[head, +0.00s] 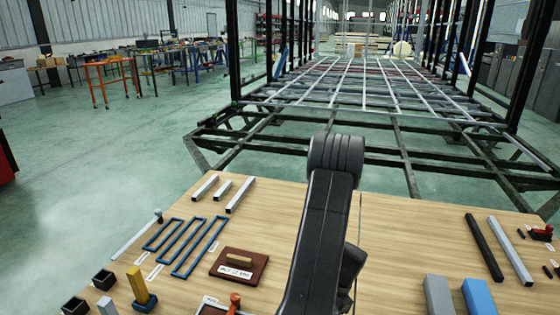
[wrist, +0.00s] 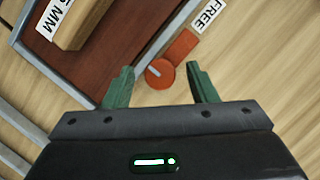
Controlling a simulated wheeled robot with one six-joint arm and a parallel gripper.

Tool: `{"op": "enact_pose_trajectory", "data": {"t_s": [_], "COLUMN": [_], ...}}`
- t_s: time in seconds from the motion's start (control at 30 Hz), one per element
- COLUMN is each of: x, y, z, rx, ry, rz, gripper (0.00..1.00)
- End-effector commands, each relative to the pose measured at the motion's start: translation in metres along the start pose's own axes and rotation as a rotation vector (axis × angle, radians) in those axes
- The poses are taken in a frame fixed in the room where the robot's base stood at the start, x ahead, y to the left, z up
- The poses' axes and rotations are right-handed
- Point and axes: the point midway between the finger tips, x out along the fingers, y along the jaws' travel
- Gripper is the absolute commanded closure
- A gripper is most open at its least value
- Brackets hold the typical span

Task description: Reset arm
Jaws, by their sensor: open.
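My gripper (wrist: 161,88) shows in the wrist view with its two green fingers apart and nothing between them that it grips. An orange-red lever with a round knob (wrist: 160,73) lies beyond and between the fingertips, beside a "FREE" label (wrist: 208,15). The same orange-red piece shows in the head view (head: 235,299) near the bottom edge. A dark red-brown board (wrist: 95,45) with a wooden block (wrist: 82,25) is at the upper left of the wrist view. In the head view my black arm stands over the table, and my gripper is not visible there.
The wooden table (head: 390,250) holds blue zigzag frames (head: 190,240), the brown board (head: 240,265), short grey bars (head: 240,194), small black boxes (head: 103,278) and a yellow block (head: 137,283) at left. Long bars (head: 484,247) and grey and blue blocks (head: 479,297) lie right. The chassis frame (head: 350,90) stands behind.

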Motion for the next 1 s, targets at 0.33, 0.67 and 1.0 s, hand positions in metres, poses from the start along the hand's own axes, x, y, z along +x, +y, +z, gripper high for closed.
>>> {"op": "enact_pose_trajectory", "data": {"t_s": [0.33,0.67,1.0], "x": [-0.017,-0.080,-0.136], "y": [0.000,0.000,0.001], "z": [0.000,0.000,-0.001], "rx": [0.008,0.008,0.009], "ry": [0.001,0.004,-0.001], "rz": [-0.005,-0.007,-0.003], "gripper": [0.48,0.48,0.48]}}
